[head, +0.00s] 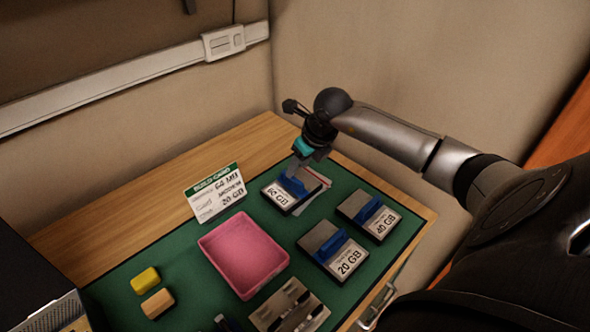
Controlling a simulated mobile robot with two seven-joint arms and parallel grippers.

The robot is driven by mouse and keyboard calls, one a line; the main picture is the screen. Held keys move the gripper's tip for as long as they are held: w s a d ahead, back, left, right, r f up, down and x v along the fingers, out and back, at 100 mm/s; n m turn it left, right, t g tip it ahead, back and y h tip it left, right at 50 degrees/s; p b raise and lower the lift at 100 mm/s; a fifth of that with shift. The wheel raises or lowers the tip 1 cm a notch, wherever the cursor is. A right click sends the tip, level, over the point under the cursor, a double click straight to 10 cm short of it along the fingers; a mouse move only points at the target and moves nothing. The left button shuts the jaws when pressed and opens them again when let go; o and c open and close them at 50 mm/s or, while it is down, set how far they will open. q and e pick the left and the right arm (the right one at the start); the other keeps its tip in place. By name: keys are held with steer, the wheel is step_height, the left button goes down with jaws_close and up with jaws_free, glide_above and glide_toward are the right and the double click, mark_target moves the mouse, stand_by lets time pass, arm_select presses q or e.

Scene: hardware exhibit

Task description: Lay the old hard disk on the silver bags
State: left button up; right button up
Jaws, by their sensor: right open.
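A dark hard disk with a blue piece on top and a white label that seems to read 80 GB (279,196) lies at the far end of the green mat. A pale, flat, thin stack with a reddish edge (319,197) shows from under its right side; it may be the silver bags, mostly hidden by the disk. My right gripper (299,172) is open just above this disk, its fingers close to the blue piece; I cannot tell if they touch it. Two similar disks, marked 40 GB (380,228) and 20 GB (348,262), lie nearer right. My left gripper is out of view.
A pink tray (212,250) sits mid-mat, with a build card (216,194) standing behind it. A yellow block (145,280) and a tan block (157,303) lie left. A pad with tools (265,316) is in front. A dark case (30,270) fills the left corner.

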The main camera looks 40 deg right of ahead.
steer(key=v, duration=0.7)
steer(key=shift+r+p, duration=0.3)
steer(key=shift+p, duration=0.05)
steer(key=shift+s+a+f, duration=0.1)
stand_by(1.3)
